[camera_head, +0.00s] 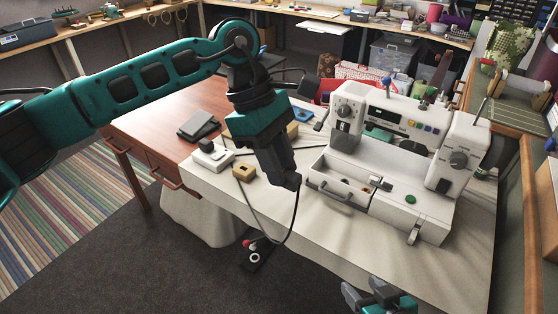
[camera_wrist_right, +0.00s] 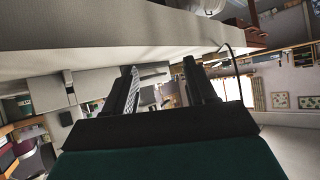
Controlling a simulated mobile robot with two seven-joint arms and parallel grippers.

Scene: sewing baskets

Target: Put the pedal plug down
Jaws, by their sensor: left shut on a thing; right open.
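My left gripper (camera_head: 290,181) points down over the cloth-covered table, in front of the sewing machine's left end. It is shut; the pedal plug in it cannot be made out against the dark fingers. A thin black cable (camera_head: 293,222) hangs in a loop below this gripper, past the table's front edge, and runs back up to the left. A dark pedal-like thing (camera_head: 254,259) with red and white round parts shows low beyond the table edge. My right gripper (camera_head: 378,294) is open and empty at the bottom of the head view; its spread fingers show in the right wrist view (camera_wrist_right: 162,85).
The white sewing machine (camera_head: 400,150) fills the table's right half. A white power strip (camera_head: 212,156) with a black block on it and a small tan box (camera_head: 244,172) are left of my left gripper. The cloth (camera_head: 235,205) in front of them is mostly bare.

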